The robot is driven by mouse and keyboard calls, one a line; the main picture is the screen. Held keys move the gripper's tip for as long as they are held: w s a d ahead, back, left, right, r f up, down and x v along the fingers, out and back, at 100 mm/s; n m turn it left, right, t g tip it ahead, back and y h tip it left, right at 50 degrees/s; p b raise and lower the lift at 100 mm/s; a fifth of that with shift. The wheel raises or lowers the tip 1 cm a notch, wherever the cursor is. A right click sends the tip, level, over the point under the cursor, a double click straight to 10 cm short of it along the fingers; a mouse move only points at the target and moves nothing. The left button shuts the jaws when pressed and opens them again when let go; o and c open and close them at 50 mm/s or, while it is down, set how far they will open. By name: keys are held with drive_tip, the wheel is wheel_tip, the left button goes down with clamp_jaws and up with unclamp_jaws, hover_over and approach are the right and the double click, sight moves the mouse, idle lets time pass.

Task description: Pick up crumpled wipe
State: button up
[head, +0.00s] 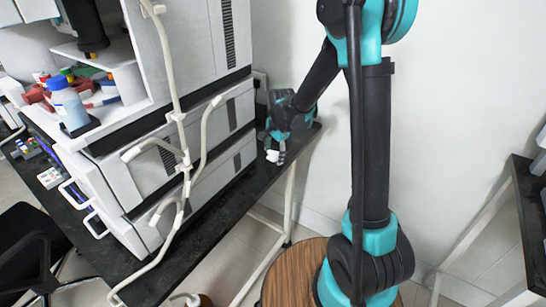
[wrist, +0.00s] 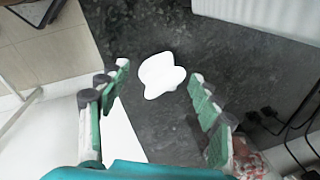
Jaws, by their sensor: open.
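The crumpled wipe (wrist: 161,76) is a small white, irregular piece on the dark bench top. In the head view the wipe (head: 272,156) shows as a small white patch just under the gripper. My gripper (head: 276,146) is low over the far end of the bench, beside the stacked instruments. In the wrist view my gripper (wrist: 159,74) is open, with one green-padded finger on each side of the wipe. The wipe appears between the fingertips or slightly beyond them, with a visible gap to each. Height above the bench is hard to tell.
Stacked white instruments (head: 225,130) stand on the dark bench (head: 215,215), with pale tubing in front. In the wrist view a white block (wrist: 265,17) is at the upper right and black cables (wrist: 285,125) lie at the right. A wall closes the far side.

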drive_tip(key=shift+c, duration=0.3)
drive_tip(key=c, duration=0.8)
drive_tip(key=shift+r, duration=0.1)
